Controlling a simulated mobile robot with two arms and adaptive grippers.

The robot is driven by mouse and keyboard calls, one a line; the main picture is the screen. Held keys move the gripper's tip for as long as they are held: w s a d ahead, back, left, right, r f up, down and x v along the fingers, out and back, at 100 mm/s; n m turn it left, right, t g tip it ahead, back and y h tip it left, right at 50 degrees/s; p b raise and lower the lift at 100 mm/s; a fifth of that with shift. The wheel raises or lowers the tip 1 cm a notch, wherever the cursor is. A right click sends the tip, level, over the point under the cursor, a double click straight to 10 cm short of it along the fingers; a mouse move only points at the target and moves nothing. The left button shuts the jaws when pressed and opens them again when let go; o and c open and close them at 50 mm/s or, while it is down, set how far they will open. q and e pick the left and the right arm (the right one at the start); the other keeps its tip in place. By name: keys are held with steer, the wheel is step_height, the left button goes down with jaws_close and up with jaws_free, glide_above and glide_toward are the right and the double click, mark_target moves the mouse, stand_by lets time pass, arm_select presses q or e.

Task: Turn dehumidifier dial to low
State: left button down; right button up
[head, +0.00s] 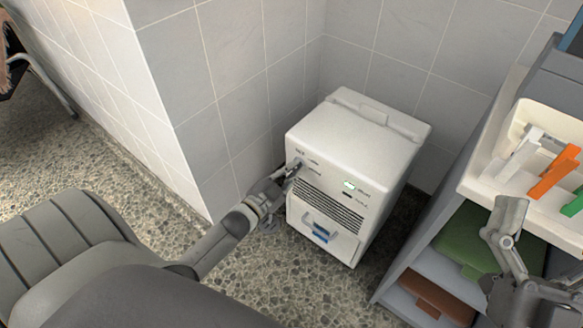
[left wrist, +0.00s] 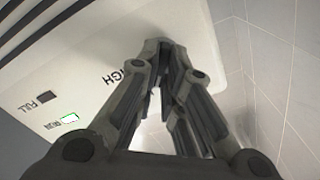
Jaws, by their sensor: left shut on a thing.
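The white dehumidifier (head: 345,160) stands on the floor in the tiled corner. Its front panel also fills the upper left of the left wrist view (left wrist: 150,18). My left gripper (head: 293,168) is at the upper left of the front panel, shut on the dial; its fingertips show in the left wrist view (left wrist: 162,50). The dial is hidden behind the fingers, so its pointer cannot be read. Letters ending "GH" show upside down beside the fingers. My right gripper (head: 509,215) is at the right, by the shelf, away from the dehumidifier; its jaw opening is unclear.
A green RUN lamp (left wrist: 69,118) is lit beside a dark FULL lamp (left wrist: 47,97). Tiled walls enclose the corner behind. Pebbled floor is open in front.

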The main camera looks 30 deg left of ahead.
arm_select(q)
steer(key=shift+m, duration=0.9)
arm_select(e)
steer(key=shift+w+a+f+g+h, duration=0.1)
steer(key=shift+w+f+g+h, duration=0.05)
steer(key=shift+w+f+g, duration=0.45)
steer(key=shift+w+f+g+h, duration=0.15)
steer(key=shift+w+f+g, duration=0.2)
steer(key=shift+f, duration=0.3)
arm_select(q)
steer(key=c, duration=1.6)
jaws_free()
steer(key=shift+o, duration=0.2)
steer(key=s, duration=1.2)
steer(key=shift+a, duration=0.4)
